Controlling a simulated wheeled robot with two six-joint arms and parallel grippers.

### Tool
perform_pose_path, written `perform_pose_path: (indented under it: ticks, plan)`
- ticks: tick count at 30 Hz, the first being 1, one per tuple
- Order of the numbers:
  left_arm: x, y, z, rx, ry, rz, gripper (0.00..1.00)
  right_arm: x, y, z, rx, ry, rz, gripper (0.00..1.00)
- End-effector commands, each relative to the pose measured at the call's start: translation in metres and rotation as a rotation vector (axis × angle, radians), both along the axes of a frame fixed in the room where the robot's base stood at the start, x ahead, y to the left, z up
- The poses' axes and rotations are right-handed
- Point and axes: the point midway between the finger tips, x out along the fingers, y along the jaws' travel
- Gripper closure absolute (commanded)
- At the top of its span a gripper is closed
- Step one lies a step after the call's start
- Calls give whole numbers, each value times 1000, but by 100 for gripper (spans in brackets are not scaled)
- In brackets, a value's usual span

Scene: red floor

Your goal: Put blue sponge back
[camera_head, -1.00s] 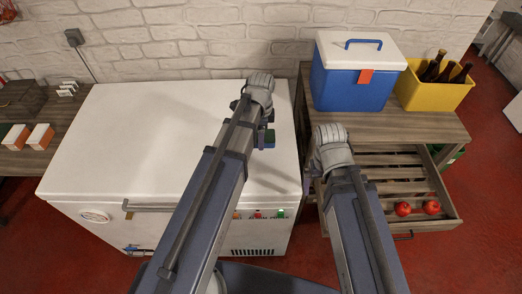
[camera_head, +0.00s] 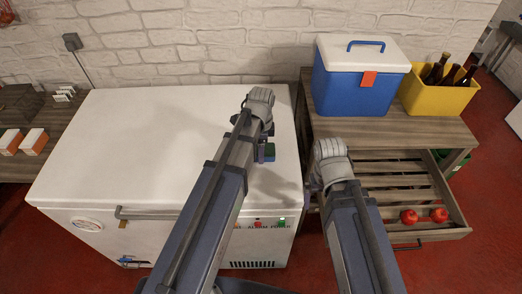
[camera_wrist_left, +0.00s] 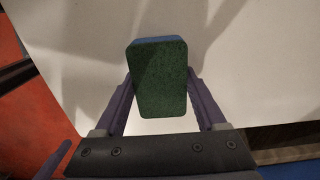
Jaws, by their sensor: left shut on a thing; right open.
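My left gripper (camera_wrist_left: 160,92) is shut on the sponge, with one finger on each side. The sponge (camera_wrist_left: 158,78) shows a green scouring face and a blue edge in the left wrist view. In the head view the sponge (camera_head: 270,152) is a small green and blue block above the right part of the white chest freezer's lid (camera_head: 160,150). I cannot tell whether it touches the lid. My right gripper (camera_head: 314,188) is open and points down between the freezer and the slatted drawer; its fingers are mostly hidden by its wrist.
The wooden table (camera_head: 430,132) at right holds a blue cooler (camera_head: 350,90) and a yellow crate (camera_head: 435,98) of bottles. Its slatted drawer (camera_head: 385,185) is pulled out, with red apples (camera_head: 409,216) inside. Small boxes (camera_head: 33,142) stand at far left. The freezer lid is otherwise clear.

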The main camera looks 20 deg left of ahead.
Motion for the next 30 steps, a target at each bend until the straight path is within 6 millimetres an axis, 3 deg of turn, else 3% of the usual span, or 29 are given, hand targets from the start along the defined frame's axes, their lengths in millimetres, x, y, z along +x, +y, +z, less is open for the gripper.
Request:
perform_pose_path:
  ticks: [1, 2, 9, 20, 30]
  plan:
    - [0, 0, -3, 0, 0, 0, 72, 0, 0, -4, 0, 0, 0, 0]
    - [0, 0, -3, 0, 0, 0, 26, 0, 0, -3, 0, 0, 0, 0]
    - [0, 0, -2, 0, 0, 0, 0, 0, 0, -2, 0, 0, 0, 0]
    - [0, 0, 1, 0, 0, 0, 0, 0, 0, 1, 0, 0, 0, 0]
    - [0, 0, 34, 0, 0, 0, 0, 0, 0, 34, 0, 0, 0, 0]
